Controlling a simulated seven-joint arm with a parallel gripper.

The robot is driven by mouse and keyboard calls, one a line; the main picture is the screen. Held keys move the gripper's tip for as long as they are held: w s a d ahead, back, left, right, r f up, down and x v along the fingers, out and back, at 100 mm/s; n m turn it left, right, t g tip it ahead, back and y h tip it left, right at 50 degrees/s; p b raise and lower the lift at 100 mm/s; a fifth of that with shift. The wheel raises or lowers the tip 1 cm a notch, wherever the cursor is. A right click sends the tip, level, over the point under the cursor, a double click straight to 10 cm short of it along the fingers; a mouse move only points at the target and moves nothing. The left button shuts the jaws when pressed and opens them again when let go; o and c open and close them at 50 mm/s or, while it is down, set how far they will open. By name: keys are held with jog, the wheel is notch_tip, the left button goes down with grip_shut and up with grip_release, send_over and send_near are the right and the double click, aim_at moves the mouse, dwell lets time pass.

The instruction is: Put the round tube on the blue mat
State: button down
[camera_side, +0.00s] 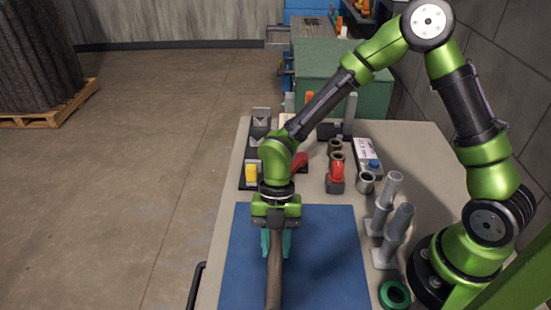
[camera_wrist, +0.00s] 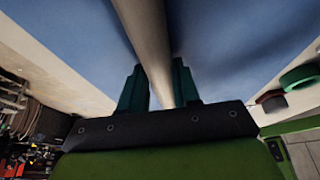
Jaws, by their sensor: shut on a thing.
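My gripper (camera_side: 275,241) points down over the blue mat (camera_side: 328,250) and is shut on the round tube (camera_side: 274,283). The tube is a long brown-grey cylinder that runs toward the bottom edge of the side view, where its near end is cut off. In the wrist view the tube (camera_wrist: 147,37) passes between the teal fingers (camera_wrist: 160,90), with the blue mat (camera_wrist: 60,40) behind it. I cannot tell whether the tube touches the mat or hangs just above it.
Two grey upright posts (camera_side: 397,228) on square feet and a green ring (camera_side: 394,294) stand right of the mat. A red-and-grey part (camera_side: 336,175), a short grey cylinder (camera_side: 366,181) and a white-and-blue box (camera_side: 367,156) lie behind it.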

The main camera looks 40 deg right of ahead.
jog(key=c, duration=0.7)
grip_release()
jog(key=shift+c, duration=0.2)
jog(key=v, duration=1.7)
jog(key=shift+f, duration=0.1)
